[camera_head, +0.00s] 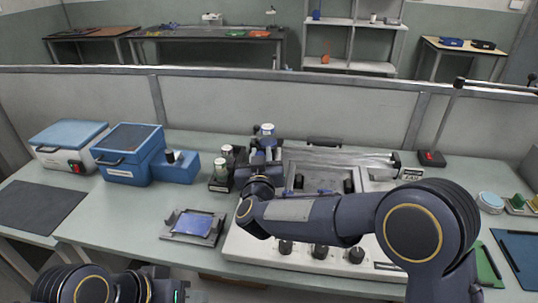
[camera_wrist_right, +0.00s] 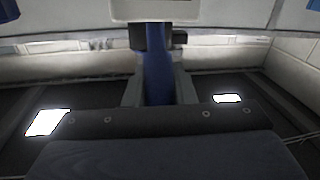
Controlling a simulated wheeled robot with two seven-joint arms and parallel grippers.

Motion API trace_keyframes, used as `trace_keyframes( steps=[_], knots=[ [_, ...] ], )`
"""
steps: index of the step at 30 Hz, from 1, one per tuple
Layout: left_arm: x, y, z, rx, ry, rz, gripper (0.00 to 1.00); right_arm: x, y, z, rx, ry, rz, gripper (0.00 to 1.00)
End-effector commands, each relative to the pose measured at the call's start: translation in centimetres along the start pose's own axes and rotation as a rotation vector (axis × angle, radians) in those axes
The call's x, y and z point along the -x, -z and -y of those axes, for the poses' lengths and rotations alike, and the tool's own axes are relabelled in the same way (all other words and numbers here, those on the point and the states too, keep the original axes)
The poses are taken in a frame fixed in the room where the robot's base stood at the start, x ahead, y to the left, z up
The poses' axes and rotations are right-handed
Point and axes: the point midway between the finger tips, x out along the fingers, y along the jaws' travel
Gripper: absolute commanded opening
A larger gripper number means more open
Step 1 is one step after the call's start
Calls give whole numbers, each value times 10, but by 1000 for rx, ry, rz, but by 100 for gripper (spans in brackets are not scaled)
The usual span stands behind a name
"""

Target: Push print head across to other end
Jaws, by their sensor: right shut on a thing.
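The printing machine (camera_head: 240,243) stands on the table in the head view, with a grey flat bed, a clear rail along its back and several black knobs in front. The print head (camera_head: 267,129), with a pale round top and blue body, is at the machine's back left end. My right gripper (camera_head: 263,155) reaches to it across the machine. In the right wrist view, the gripper (camera_wrist_right: 158,92) is shut on the print head's blue upright part (camera_wrist_right: 158,70). My left gripper (camera_head: 165,284) is low at the bottom left, apart from the machine; its fingertips do not show clearly.
Small jars (camera_head: 225,160) stand just left of the machine. A blue box (camera_head: 128,152) and a blue-lidded device (camera_head: 66,142) are further left. A dark tray with a blue plate (camera_head: 195,225) lies in front. A red-buttoned switch (camera_head: 431,157) is at the right. A low partition (camera_head: 270,104) runs behind.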

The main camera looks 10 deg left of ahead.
Motion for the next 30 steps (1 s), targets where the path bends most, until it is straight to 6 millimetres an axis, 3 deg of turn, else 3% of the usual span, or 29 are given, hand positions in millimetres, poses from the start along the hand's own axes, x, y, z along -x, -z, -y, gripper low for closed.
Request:
trace_keyframes(
  steps=[10,11,15,24,30],
  knots=[
    [0,0,0,0,0,0,38,1,2,5,-1,10,-5,0],
    [0,0,0,0,0,0,38,1,3,5,-1,10,-5,27],
    [0,0,0,0,0,0,38,1,2,4,-1,9,-4,45],
    [0,0,0,0,0,0,38,3,1,3,-1,6,-3,45],
    [-5,-2,2,0,0,0,38,30,1,3,-1,8,-4,45]
  ],
)
